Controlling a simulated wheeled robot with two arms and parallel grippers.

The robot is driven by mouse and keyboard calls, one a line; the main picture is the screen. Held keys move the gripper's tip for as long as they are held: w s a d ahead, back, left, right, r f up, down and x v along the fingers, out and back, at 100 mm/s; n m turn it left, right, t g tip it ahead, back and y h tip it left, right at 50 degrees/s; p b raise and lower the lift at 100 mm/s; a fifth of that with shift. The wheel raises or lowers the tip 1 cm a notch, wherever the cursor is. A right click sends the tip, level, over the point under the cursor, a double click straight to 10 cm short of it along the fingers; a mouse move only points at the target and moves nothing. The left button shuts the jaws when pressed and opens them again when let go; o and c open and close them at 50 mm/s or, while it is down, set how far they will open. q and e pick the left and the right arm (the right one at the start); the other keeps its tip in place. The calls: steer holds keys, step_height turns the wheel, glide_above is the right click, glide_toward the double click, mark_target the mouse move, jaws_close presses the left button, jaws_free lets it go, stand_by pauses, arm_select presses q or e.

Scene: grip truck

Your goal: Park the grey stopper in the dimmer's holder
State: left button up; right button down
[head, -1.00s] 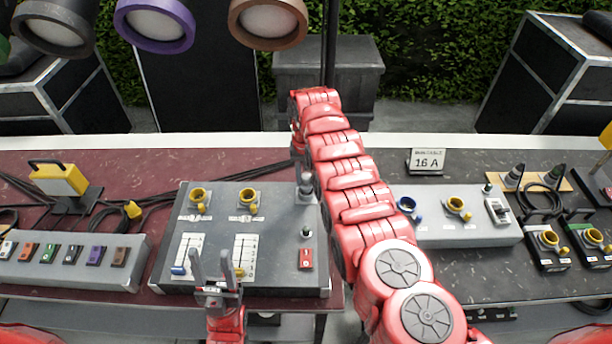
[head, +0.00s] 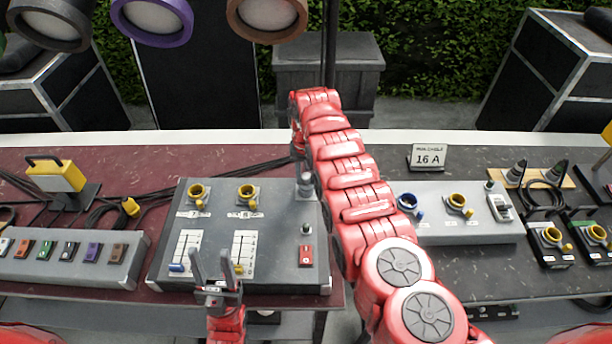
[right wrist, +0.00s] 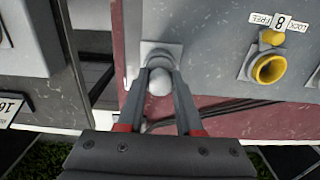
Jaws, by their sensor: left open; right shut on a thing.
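The grey stopper (right wrist: 160,82) has a pale rounded end and sits between the fingers of my right gripper (right wrist: 158,84), which is shut on it. In the right wrist view it is at the grey holder (right wrist: 148,48) on the dimmer's corner; I cannot tell how deep it sits. In the head view the grey dimmer (head: 270,275) stands at centre left, and the holder corner (head: 305,190) is its back right one, partly hidden by my right arm. My left gripper (head: 214,256) is open and empty above the dimmer's front edge.
The dimmer carries yellow sockets (head: 247,191), sliders (head: 243,250) and a red switch (head: 306,255). A row of coloured switches (head: 70,252) lies left. Black cables (head: 240,171) run behind the dimmer.

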mark_target(306, 176)
steer(key=shift+f, duration=0.15)
steer(key=shift+c, duration=0.8)
jaws_free()
steer(key=shift+r+p, duration=1.05)
steer(key=shift+r, duration=0.4)
steer(key=shift+r+p, duration=0.45)
steer(key=shift+r, duration=0.65)
steer(key=shift+s+f, duration=0.1)
